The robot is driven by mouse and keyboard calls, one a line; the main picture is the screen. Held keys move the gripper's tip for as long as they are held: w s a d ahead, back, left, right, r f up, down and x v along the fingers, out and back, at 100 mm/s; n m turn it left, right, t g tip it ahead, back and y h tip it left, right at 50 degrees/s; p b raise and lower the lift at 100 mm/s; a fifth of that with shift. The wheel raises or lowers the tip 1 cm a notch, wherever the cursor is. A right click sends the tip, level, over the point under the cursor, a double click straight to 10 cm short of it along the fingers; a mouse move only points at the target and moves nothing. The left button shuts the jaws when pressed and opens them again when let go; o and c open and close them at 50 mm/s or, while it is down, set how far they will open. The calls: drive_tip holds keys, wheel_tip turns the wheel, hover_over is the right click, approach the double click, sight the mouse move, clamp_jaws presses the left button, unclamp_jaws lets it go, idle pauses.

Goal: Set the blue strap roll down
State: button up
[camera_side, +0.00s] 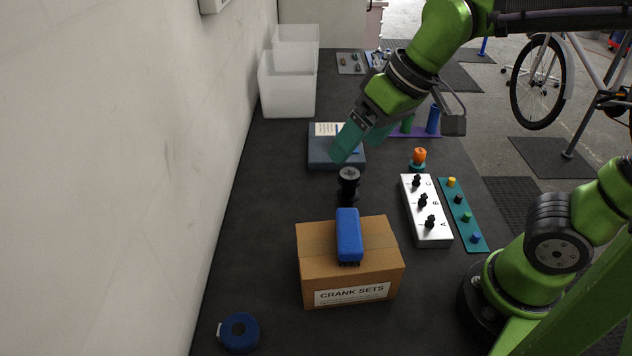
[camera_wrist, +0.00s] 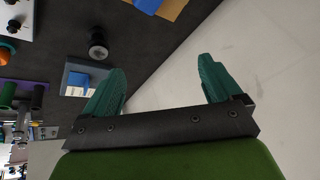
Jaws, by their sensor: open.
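The blue strap roll (camera_side: 239,331) lies flat on the dark table (camera_side: 262,215) at the near left in the side view, close to the wall. A small pale tab shows at its left edge. It is not visible in the wrist view. My gripper (camera_side: 355,150) is well away from it, toward the back of the table and above the blue-grey case. Its teal fingers are spread apart, and the wrist view shows nothing between them (camera_wrist: 162,68).
A cardboard box (camera_side: 318,268) labelled CRANK SETS carries a blue brush (camera_side: 349,236). A black cylindrical part (camera_side: 348,184) stands behind it. The blue-grey case (camera_side: 321,155), white bins (camera_side: 287,92) and a knobbed white block (camera_side: 433,236) stand around. The wall (camera_side: 110,180) borders the left.

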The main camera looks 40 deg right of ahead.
drive_tip(key=s+d+m+t, duration=0.2)
drive_tip(key=s+d+m, duration=0.2)
drive_tip(key=d, duration=0.2)
drive_tip(key=shift+s+d+f+m+t+h, duration=0.25)
drive_tip(key=shift+s+f+m+t+h, duration=0.05)
drive_tip(key=shift+s+f, duration=0.1)
idle(0.7)
